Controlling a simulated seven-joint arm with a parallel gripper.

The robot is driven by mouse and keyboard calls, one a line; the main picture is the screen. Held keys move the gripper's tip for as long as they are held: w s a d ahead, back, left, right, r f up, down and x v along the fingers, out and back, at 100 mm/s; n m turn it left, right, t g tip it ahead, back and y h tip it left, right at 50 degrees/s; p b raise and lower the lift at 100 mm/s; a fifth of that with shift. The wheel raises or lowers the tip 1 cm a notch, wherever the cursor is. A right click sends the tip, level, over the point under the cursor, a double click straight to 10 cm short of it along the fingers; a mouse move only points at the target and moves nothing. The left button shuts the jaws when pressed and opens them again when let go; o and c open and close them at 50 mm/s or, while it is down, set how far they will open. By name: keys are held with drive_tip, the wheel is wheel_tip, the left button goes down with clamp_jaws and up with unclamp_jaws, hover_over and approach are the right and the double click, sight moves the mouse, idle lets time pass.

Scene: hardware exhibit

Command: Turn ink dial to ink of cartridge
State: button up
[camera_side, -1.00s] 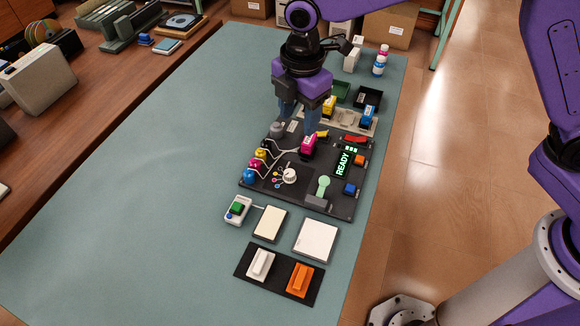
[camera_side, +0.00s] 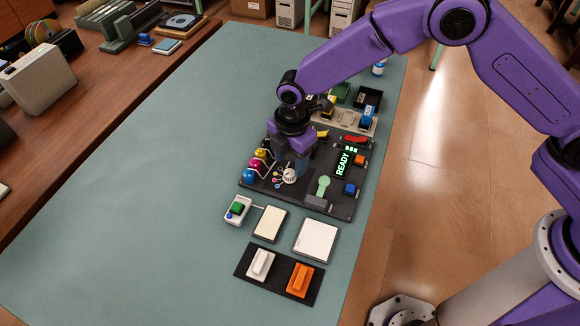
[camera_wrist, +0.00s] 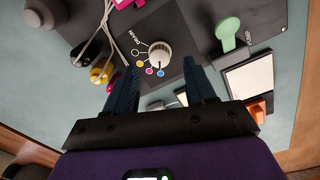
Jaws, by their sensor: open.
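The white ink dial (camera_side: 289,176) sits on the dark panel; in the wrist view the dial (camera_wrist: 159,53) is ringed by coloured dots, including yellow, magenta and blue. Its pointer direction is too small to tell. My gripper (camera_wrist: 163,68) is open and empty, its fingertips to either side of and just short of the dial in the wrist view. In the side view my gripper (camera_side: 291,163) hangs just behind the dial. A magenta cartridge (camera_wrist: 122,3) is partly cut off at the wrist view's top edge; in the side view my gripper hides it.
Yellow, magenta and blue ink bottles (camera_side: 251,163) with tubes stand left of the dial. A green-headed lever (camera_side: 323,185), a blue button (camera_side: 350,189) and a lit READY display (camera_side: 343,163) are to its right. The mat (camera_side: 150,200) is clear at left.

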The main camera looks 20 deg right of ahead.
sight(290, 173)
drive_tip(key=shift+f, duration=1.9)
drive_tip(key=shift+c, duration=0.4)
clamp_jaws()
drive_tip(key=shift+m, duration=2.9)
drive_tip(key=shift+o, duration=0.4)
unclamp_jaws()
